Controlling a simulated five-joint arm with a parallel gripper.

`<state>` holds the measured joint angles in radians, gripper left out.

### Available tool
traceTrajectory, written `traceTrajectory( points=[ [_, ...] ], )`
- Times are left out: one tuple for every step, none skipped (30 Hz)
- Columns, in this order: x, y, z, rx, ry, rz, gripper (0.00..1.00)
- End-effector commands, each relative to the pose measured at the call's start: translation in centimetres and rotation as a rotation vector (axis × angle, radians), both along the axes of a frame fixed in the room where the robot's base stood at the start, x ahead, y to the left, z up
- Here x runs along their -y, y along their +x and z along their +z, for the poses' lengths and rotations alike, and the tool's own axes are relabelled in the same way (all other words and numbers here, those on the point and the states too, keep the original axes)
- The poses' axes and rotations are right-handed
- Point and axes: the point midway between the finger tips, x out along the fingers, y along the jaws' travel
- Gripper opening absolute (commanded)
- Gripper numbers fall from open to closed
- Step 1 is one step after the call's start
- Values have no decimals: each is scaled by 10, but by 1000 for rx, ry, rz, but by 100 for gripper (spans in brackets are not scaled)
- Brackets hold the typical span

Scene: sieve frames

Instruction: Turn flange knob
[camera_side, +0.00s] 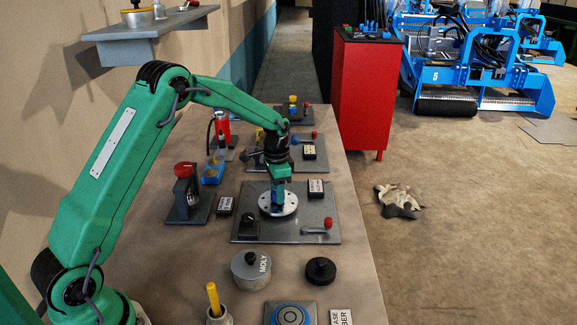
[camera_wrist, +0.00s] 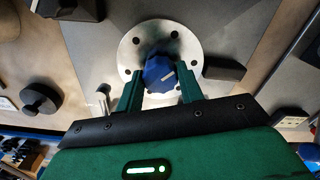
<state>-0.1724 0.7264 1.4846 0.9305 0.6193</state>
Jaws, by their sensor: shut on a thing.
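The flange is a round silvery disc with a ring of bolt holes (camera_side: 291,206), lying on a grey plate in the side view. It fills the upper middle of the wrist view (camera_wrist: 127,54). A blue lobed knob with a pale pointer mark (camera_wrist: 157,70) stands at its centre. My gripper (camera_side: 278,194) reaches down over the disc, its green fingers on both sides of the knob. In the wrist view my gripper (camera_wrist: 159,78) is shut on the knob.
The grey plate (camera_side: 258,232) also carries a red-tipped lever (camera_side: 325,226) and a black block (camera_side: 249,229). A MOLY tin (camera_side: 251,271), a black knobbed disc (camera_side: 320,270) and a yellow-handled pot (camera_side: 217,312) stand nearer. A red-topped device (camera_side: 187,190) stands left.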

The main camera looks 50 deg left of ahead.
Motion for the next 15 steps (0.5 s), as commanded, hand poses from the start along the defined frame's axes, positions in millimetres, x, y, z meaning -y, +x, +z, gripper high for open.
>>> traceTrajectory(
  points=[
    [0, 0, 2, 0, 0, -38, 14],
    [0, 0, 2, 0, 0, -62, 14],
    [0, 0, 2, 0, 0, -91, 14],
    [0, 0, 2, 0, 0, -111, 14],
    [0, 0, 2, 0, 0, -130, 14],
    [0, 0, 2, 0, 0, -154, 14],
    [0, 0, 2, 0, 0, -169, 14],
    [0, 0, 2, 0, 0, -184, 14],
    [0, 0, 2, 0, 0, -201, 14],
    [0, 0, 2, 0, 0, -213, 14],
    [0, 0, 2, 0, 0, -223, 14],
    [0, 0, 2, 0, 0, -235, 14],
    [0, 0, 2, 0, 0, -242, 14],
    [0, 0, 2, 0, 0, -248, 14],
    [0, 0, 2, 0, 0, -254, 14]
  ],
)
